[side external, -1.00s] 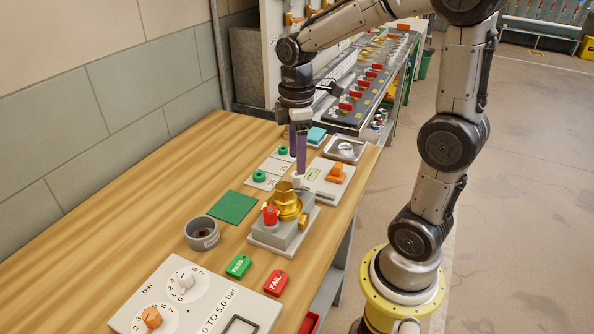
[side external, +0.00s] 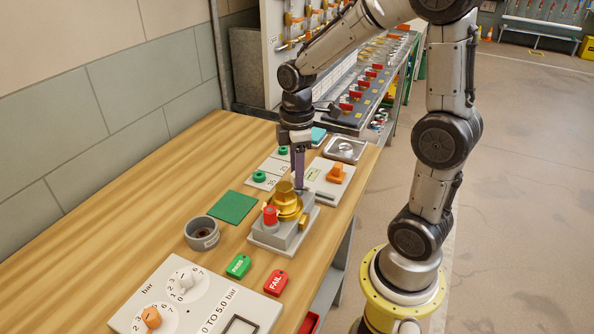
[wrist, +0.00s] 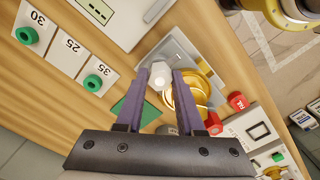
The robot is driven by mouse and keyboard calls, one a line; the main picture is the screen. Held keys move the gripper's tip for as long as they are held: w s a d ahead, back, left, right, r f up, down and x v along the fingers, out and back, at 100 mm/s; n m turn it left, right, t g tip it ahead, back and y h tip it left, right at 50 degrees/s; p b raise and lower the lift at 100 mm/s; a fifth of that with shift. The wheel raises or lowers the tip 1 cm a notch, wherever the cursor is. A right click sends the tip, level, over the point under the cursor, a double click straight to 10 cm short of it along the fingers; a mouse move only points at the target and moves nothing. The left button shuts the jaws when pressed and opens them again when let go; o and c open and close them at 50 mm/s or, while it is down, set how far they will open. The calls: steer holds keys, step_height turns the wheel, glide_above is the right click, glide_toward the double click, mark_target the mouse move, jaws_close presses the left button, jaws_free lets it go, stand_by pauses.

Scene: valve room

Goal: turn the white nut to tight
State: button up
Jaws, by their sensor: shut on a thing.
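The white nut (wrist: 161,75) shows in the wrist view as a pale six-sided piece between the fingertips of my gripper (wrist: 161,83). The purple fingers stand on either side of it and are shut on it. In the side view my gripper (side external: 299,182) points down beside the brass valve body (side external: 285,201), and the fingers hide most of the nut. The brass body sits on a grey block (side external: 283,238) with a red knob (side external: 270,214) at its near side. The wrist view also shows the brass body (wrist: 197,85), partly behind the right finger.
A plate with an orange handle (side external: 336,173) lies close behind the gripper. Green-knobbed plates (side external: 259,176) are to its left. A green mat (side external: 234,206), a grey cup (side external: 203,233), PASS (side external: 238,266) and FAIL (side external: 276,282) blocks and a dial panel (side external: 200,300) lie nearer. The left table is clear.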

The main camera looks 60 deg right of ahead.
jaws_close()
steer(key=shift+m, duration=0.3)
steer(key=m, duration=0.8)
steer(key=shift+r, duration=0.1)
steer(key=m, duration=0.4)
steer(key=shift+m, duration=2.1)
